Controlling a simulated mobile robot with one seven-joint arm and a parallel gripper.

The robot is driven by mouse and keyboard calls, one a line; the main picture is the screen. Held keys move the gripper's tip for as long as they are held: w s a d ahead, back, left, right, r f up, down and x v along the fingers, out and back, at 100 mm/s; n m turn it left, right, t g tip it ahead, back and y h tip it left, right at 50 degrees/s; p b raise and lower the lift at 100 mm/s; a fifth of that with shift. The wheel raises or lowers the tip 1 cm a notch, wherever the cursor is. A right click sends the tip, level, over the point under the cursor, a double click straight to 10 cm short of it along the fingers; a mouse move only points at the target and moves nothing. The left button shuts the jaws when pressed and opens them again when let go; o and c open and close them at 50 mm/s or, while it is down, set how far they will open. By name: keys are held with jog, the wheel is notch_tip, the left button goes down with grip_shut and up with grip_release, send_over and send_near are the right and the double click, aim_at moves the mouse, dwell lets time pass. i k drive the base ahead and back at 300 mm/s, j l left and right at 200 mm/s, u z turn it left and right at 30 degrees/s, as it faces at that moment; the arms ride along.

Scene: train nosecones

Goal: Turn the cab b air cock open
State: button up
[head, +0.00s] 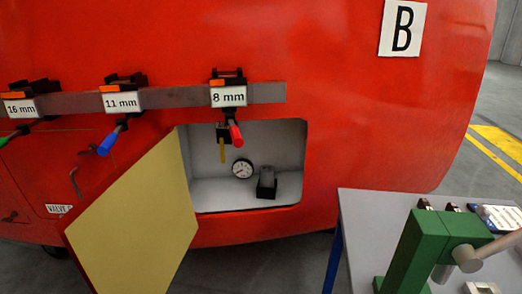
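The red nosecone (350,110) carries a sign with the letter B (402,27). An open recess with pale walls (290,150) is in its lower front. A yellow lever (222,150), which looks like the air cock handle, hangs straight down from a dark fitting at the recess's upper left. A round white gauge (242,168) and a dark block (266,184) are lower inside. The red-handled tool in front partly covers the fitting. My gripper is not in view.
A yellow-faced door (140,220) swings out left of the recess. A grey rail (185,98) above holds tools with red (235,132), blue (110,140) and green handles, labelled 8, 11 and 16 mm. A table (365,215) with a green vise (405,255) stands at right.

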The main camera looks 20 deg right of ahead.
aim_at(223, 139)
jog(key=i+j+z, duration=0.15)
jog(key=z, duration=0.3)
jog(key=i+j+z, duration=0.1)
jog(key=j+z, duration=0.35)
jog(key=i+j+z, duration=0.1)
jog(key=j+z, duration=0.2)
jog(key=z, duration=0.2)
jog(key=j+z, duration=0.45)
jog(key=i+j, duration=0.1)
jog(key=j, duration=0.55)
jog(key=i, duration=0.05)
